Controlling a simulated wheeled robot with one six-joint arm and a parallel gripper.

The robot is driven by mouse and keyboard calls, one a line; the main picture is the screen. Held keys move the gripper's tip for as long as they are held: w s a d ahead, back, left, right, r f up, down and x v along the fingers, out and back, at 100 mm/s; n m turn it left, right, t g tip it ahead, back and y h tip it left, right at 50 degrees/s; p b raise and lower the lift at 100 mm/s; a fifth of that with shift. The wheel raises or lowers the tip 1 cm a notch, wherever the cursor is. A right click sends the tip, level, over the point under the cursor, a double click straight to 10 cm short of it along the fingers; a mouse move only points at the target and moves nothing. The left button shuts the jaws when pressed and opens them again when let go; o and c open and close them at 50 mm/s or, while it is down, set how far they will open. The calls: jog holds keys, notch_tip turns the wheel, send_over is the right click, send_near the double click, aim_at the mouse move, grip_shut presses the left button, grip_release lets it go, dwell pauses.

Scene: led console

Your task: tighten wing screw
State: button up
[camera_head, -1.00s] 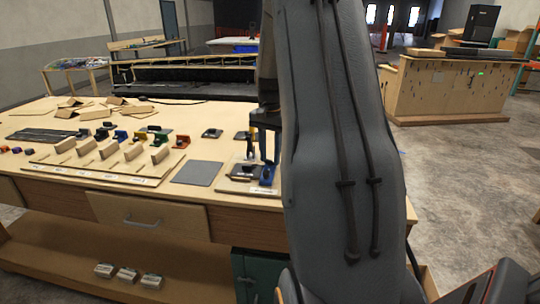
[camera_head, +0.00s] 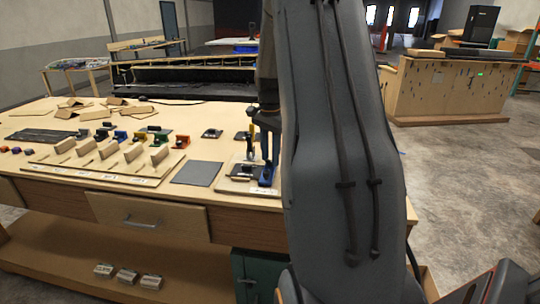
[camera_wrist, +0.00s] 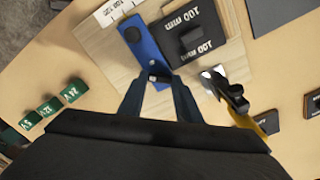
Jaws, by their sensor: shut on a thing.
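My gripper (camera_wrist: 158,80) points at a blue clamp piece (camera_wrist: 145,45) on a light wooden board (camera_wrist: 99,48). Its fingertips are close together at the near end of the blue piece, shut on a small dark part that looks like the wing screw (camera_wrist: 158,73). The fingers hide most of that part.
A grey flat plate (camera_head: 197,173) lies left of the board. Wooden holders (camera_head: 111,150) and several coloured clamps stand further left. Green labelled blocks (camera_wrist: 50,105) show in the wrist view. A yellow-and-black tool (camera_wrist: 240,103) is close right of my fingers.

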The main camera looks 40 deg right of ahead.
aim_at(270, 161)
jog(key=shift+w+d+r, duration=0.1)
jog(key=shift+r, duration=0.1)
jog(key=o, duration=1)
jog(key=shift+o, duration=0.4)
jog(key=shift+f, duration=0.1)
notch_tip(270, 161, up, 8)
jog(key=b, duration=0.2)
jog(key=shift+f, duration=0.1)
